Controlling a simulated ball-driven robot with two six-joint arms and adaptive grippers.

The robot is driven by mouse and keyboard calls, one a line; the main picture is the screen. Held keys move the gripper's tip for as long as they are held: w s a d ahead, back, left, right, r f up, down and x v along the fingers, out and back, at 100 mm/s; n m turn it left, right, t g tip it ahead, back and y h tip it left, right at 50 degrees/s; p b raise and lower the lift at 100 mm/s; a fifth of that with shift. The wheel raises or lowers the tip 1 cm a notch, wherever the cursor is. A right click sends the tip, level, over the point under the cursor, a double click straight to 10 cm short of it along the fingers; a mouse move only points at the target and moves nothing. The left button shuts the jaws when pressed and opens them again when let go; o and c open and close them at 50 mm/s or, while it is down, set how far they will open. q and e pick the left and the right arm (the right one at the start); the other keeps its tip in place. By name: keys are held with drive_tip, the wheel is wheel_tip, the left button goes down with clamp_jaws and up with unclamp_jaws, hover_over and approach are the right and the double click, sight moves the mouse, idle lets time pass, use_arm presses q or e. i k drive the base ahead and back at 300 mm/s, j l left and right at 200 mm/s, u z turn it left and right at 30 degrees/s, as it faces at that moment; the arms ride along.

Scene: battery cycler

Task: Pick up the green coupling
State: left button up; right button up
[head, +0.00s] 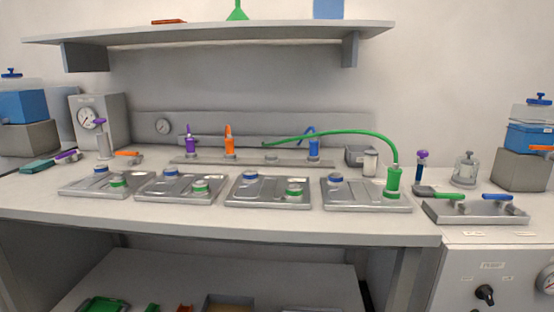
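Other couplings, purple (190,144), orange (229,145) and blue (314,146), stand upright on the back rail (250,162). Neither of my grippers is in view.
Several flat plates with blue and green caps line the bench (250,225). A tray (470,212) with green- and blue-handled tools lies right of the coupling. A shelf (220,32) hangs above. The bench's front strip is clear.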

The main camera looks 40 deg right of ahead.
sight(394, 174)
drive_tip(key=z, duration=1.8)
